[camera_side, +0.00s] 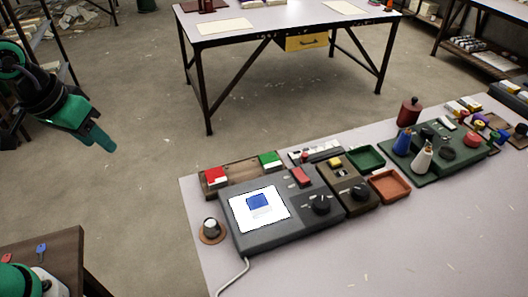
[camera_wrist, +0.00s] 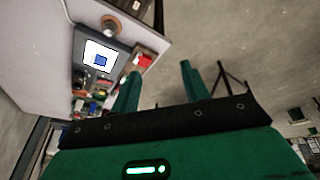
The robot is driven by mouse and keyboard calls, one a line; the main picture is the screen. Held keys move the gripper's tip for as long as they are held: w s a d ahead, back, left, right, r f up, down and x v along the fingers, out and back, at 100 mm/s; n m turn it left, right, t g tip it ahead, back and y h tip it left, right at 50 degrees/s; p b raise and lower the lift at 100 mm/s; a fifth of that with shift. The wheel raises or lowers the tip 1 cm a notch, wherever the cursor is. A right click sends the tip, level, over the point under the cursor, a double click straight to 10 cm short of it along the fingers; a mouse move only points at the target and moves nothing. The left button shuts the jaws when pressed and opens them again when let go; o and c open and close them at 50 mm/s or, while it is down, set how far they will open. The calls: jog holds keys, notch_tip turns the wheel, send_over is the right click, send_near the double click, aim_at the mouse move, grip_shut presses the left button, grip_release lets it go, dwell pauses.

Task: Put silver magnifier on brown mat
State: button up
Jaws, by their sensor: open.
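A small silver cylinder with a dark top, which looks like the silver magnifier (camera_side: 210,226), stands on a round brown mat (camera_side: 213,240) at the table's left end in the side view. The magnifier also shows in the wrist view (camera_wrist: 109,26), at top left, with the mat's brown rim (camera_wrist: 117,18) around it. My gripper (camera_side: 104,143) is in the air at the left of the side view, well apart from both. In the wrist view its two green fingers (camera_wrist: 158,75) are spread with nothing between them.
A grey console (camera_side: 240,240) with a lit screen stands right of the mat. Behind it is a brown tray (camera_side: 240,174) with red and green blocks. Bottles and small trays crowd the right. The table's front is clear. A side table (camera_side: 65,245) holds keys.

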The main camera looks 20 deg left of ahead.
jog(key=s+a+r+t, duration=0.1)
jog(key=s+a, duration=0.4)
jog(key=s, duration=0.1)
jog(key=shift+r+t+y, duration=0.25)
jog(key=shift+t+y, duration=0.05)
jog(key=shift+t, duration=0.1)
